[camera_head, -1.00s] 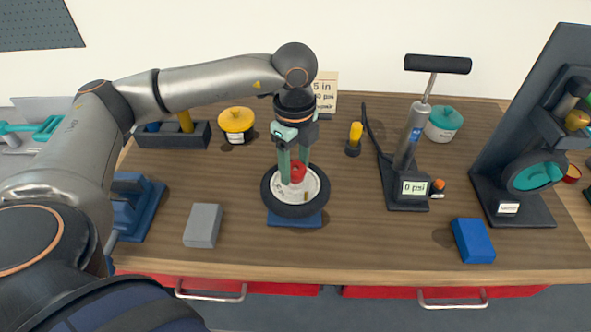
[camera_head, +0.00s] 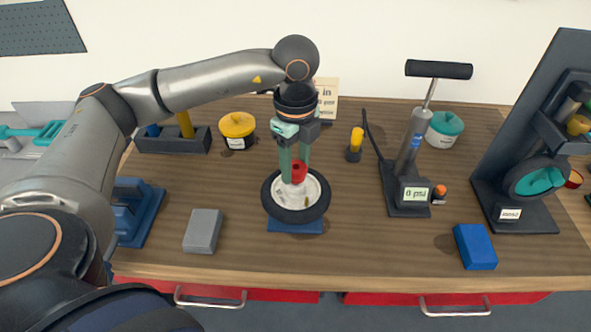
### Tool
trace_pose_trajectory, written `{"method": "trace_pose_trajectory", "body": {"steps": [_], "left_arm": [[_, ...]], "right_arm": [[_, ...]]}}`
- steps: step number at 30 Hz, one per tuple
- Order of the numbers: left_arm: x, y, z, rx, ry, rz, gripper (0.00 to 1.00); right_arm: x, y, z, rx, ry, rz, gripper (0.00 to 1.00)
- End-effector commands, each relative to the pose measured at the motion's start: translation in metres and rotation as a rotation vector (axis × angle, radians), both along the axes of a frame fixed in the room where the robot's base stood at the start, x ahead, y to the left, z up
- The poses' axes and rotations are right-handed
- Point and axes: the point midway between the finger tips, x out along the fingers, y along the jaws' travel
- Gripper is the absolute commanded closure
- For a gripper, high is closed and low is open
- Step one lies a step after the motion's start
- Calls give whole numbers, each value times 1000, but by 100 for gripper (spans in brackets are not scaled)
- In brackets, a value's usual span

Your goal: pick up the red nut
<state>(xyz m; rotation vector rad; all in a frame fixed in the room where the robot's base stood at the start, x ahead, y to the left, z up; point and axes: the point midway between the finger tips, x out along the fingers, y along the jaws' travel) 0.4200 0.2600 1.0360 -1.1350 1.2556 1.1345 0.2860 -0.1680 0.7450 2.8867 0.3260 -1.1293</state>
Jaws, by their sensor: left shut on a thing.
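The red nut (camera_head: 299,172) is between the two green fingers of my left gripper (camera_head: 294,176). The gripper points down and is shut on the nut. The nut shows just above the white hub of a black-tyred wheel (camera_head: 296,216) that lies flat on a blue stand (camera_head: 295,226). The fingers hide part of the nut and hub, so the exact gap below the nut is hard to tell. My right gripper is not in view.
A grey block (camera_head: 203,231) and a blue block (camera_head: 475,246) lie near the front edge. A pump (camera_head: 411,170) stands right of the wheel. A yellow-lidded pot (camera_head: 238,129) and a teal-lidded pot (camera_head: 444,129) stand behind. The front middle is clear.

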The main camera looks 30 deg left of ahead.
Motion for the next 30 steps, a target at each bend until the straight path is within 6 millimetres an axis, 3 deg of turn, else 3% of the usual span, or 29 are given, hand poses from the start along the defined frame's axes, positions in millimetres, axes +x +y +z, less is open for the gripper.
{"method": "trace_pose_trajectory", "body": {"steps": [2, 11, 15, 21, 30], "left_arm": [[1, -1, 13, -2, -6, -1, 100], [-35, -43, 77, -1, -8, -10, 100], [-58, -70, 91, 1, -6, -10, 100], [-81, -96, 106, 1, -4, -5, 100], [-91, -107, 112, 1, 0, 1, 100]], "right_arm": [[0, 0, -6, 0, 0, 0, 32], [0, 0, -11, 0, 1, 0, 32], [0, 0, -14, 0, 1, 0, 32], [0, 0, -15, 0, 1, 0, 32], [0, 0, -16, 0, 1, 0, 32]]}}
